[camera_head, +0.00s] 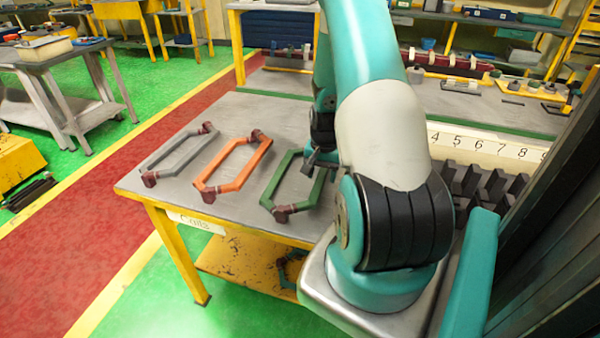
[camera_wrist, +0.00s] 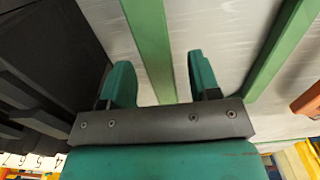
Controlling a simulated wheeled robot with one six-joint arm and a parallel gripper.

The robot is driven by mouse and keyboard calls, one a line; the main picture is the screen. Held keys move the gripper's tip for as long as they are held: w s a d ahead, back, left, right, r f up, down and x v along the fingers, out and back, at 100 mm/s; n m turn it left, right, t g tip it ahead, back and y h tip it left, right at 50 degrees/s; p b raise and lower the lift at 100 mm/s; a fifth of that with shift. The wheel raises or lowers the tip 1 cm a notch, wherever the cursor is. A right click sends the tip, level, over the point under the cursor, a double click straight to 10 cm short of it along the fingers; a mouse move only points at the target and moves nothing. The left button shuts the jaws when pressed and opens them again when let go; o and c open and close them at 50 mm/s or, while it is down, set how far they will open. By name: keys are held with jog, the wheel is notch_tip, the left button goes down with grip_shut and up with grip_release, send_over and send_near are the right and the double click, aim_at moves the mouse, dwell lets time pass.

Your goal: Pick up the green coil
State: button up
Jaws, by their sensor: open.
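The green coil (camera_head: 276,181) is a long six-sided loop with dark red ends, lying on the grey table. My gripper (camera_head: 312,163) is over its right side in the head view, partly hidden by my arm. In the wrist view, my gripper (camera_wrist: 163,78) is open with its two teal fingers apart. One long bar of the green coil (camera_wrist: 150,45) runs between the fingers, with a visible gap on each side. The coil's other bar lies right of the fingers. I cannot tell how far the fingertips are above the table.
An orange coil (camera_head: 206,180) and a grey coil (camera_head: 168,158) lie left of the green one on the table (camera_head: 243,115). A dark slotted block (camera_head: 494,188) stands right, by a numbered strip (camera_head: 500,146). The table is clear behind the coils.

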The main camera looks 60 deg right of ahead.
jog(key=shift+f, duration=0.65)
grip_shut()
jog(key=shift+r, duration=0.15)
